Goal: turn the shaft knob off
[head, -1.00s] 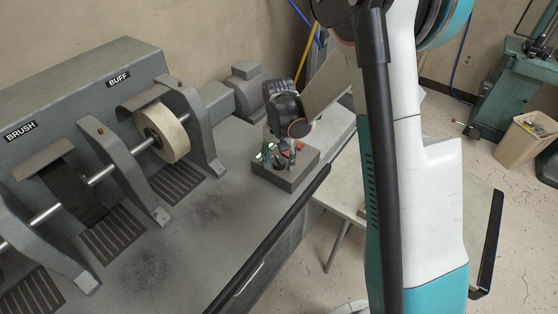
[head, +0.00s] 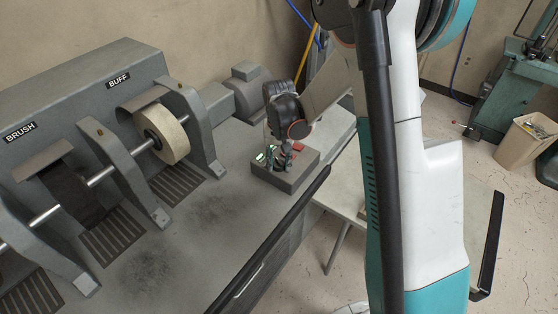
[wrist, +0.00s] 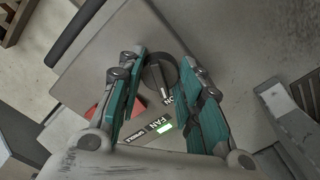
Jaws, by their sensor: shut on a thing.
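The dark round knob (wrist: 158,74) sits on the grey control box, between my two teal fingers in the wrist view. A pale pointer line on it runs toward the lettering ON at its lower side. My gripper (wrist: 165,58) is shut on the knob, with one finger on each side. In the head view my gripper (head: 280,158) reaches down onto the control box (head: 292,181), and the knob is hard to make out there. The fingers partly cover the panel and its lettering.
On the panel, a green-lit switch (wrist: 164,128) sits by the FAN label, and a red part (wrist: 139,106) lies beside my left finger. The buff wheel (head: 166,135) and motor (head: 248,90) stand on the bench left of my arm. The front bench top (head: 205,240) is clear.

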